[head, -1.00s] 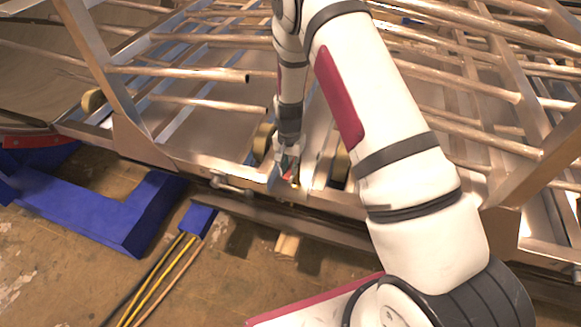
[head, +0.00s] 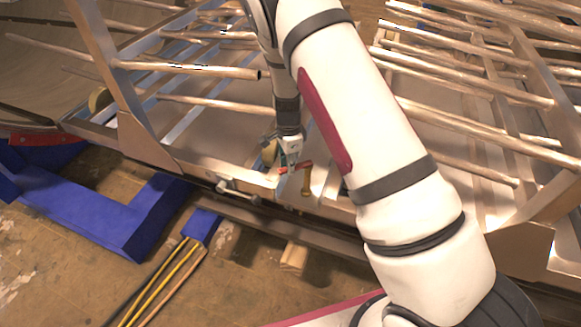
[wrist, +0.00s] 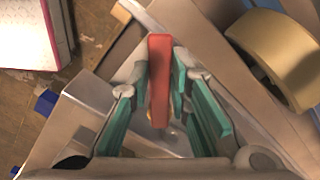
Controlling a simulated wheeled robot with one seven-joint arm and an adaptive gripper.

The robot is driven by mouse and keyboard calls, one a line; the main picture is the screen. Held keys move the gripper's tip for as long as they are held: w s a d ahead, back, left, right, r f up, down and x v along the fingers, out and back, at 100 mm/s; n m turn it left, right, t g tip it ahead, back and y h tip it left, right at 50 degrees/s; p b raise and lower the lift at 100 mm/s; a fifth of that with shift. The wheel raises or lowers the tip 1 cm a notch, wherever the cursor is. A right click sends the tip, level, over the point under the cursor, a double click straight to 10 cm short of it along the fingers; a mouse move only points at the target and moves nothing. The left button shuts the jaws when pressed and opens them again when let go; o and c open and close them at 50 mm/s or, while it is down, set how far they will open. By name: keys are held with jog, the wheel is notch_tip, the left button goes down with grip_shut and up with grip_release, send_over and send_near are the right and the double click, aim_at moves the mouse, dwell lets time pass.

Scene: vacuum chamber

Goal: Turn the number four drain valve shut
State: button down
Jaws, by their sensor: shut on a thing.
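In the wrist view the red handle (wrist: 159,70) stands between the two teal finger pads. My gripper (head: 289,163) is shut on this handle, and its fingers (wrist: 158,88) lie on either side of it. The valve body is mostly hidden in the wrist view. No number on the valve can be read.
A metal frame with long copper-coloured tubes (head: 190,66) surrounds my arm. A tan roller (wrist: 272,55) sits close right of my gripper in the wrist view. A metal handle-like fitting (head: 238,190) is left of the valve. Blue beams (head: 95,215) lie on the floor.

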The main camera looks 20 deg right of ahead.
jog(key=shift+w+m, duration=0.25)
jog(key=shift+m, duration=0.15)
jog(key=c, duration=1.5)
grip_release()
jog(key=shift+r, duration=0.15)
jog(key=shift+r, duration=3.6)
